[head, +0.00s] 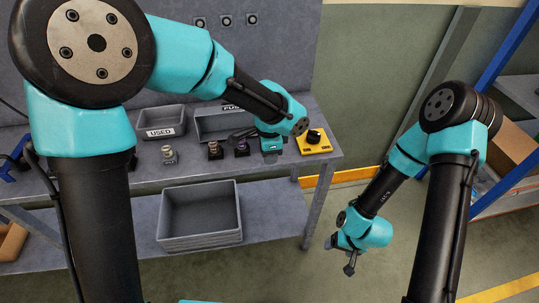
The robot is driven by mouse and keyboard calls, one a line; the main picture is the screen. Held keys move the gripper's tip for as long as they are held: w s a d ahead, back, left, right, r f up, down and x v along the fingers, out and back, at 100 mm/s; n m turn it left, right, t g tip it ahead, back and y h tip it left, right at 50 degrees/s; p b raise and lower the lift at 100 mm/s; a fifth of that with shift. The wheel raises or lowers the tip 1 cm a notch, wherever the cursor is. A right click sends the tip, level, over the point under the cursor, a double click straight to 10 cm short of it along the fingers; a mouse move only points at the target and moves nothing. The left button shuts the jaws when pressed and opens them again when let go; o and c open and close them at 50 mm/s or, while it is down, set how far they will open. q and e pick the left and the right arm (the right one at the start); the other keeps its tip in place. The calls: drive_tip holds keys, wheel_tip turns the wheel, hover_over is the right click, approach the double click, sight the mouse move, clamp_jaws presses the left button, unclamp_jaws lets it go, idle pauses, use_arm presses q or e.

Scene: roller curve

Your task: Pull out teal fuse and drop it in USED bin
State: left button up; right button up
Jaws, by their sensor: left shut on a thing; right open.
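My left gripper (269,138) is low over the right part of the grey bench, largely hidden by its own wrist. It is shut on what looks like the teal fuse (271,146), a small teal block at the right of a row of small parts. Whether the fuse is still seated or lifted cannot be told. The grey USED bin (166,132) stands at the left of the bench, to the left of the gripper. My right gripper (350,264) is open and empty, low in front of and right of the bench, over the floor.
Beside the teal fuse are a purple-topped part (241,148), a brown and black part (214,150) and a pale part (168,154). A yellow box with a black knob (314,140) sits at the right. Another grey bin (213,126) is partly hidden. An empty crate (200,240) stands below.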

use_arm(q)
drive_tip(key=shift+w+a, duration=0.2)
drive_tip(key=shift+w, duration=4.05)
drive_tip(key=shift+w, duration=0.15)
drive_tip(key=shift+w+a, duration=0.1)
drive_tip(key=shift+w, duration=1.15)
drive_tip(key=shift+a, duration=0.1)
